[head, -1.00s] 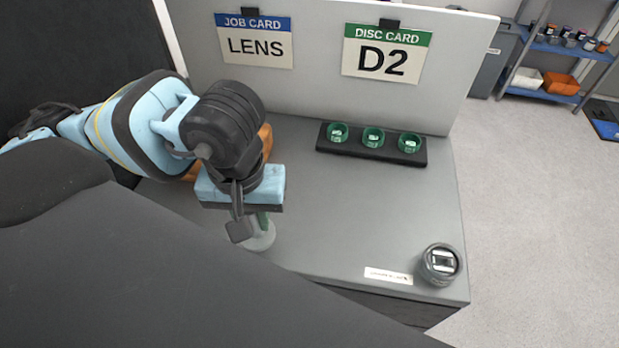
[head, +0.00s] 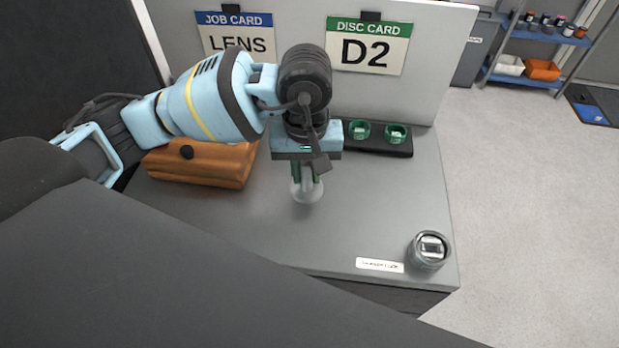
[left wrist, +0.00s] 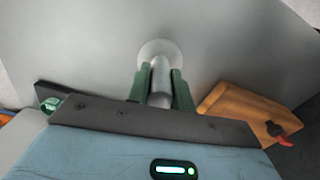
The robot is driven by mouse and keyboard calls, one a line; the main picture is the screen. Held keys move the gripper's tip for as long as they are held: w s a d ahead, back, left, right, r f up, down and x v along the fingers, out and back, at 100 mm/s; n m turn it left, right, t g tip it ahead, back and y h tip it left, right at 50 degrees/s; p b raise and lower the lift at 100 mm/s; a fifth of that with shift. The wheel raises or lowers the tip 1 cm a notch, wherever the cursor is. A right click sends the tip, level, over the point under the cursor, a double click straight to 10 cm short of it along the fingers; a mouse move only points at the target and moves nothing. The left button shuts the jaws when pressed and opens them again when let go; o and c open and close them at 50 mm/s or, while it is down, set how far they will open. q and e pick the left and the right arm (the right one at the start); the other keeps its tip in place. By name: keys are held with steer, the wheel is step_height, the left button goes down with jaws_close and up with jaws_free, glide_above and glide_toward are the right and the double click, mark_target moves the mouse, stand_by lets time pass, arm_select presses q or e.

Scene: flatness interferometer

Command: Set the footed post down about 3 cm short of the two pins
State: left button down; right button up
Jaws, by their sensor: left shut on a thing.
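The footed post is a pale grey cylinder with a wide round foot (head: 307,192); it also shows in the left wrist view (left wrist: 160,52). My left gripper (head: 306,174) is shut on the post, with a green finger on each side of it. The post is roughly upright, foot down, over the middle of the grey bench. I cannot tell whether the foot touches the bench or hangs just above it. I cannot make out the two pins in either view. My right gripper is not in view.
A wooden box (head: 205,165) stands left of the post. A dark rack (head: 398,151) with green rings is behind it, partly hidden by my gripper. A round grey device (head: 429,250) and a white label (head: 380,265) are at front right. The bench between is clear.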

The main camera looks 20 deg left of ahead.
mark_target(310, 182)
arm_select(q)
steer(key=shift+w+d+f, duration=0.15)
steer(key=shift+w, duration=0.2)
steer(key=shift+f+p, duration=0.3)
steer(key=shift+f, duration=1.3)
steer(key=shift+f, duration=0.2)
steer(key=c, duration=1.2)
jaws_free()
steer(key=shift+c, duration=0.2)
step_height(310, 182, up, 12)
steer(key=shift+r, duration=0.2)
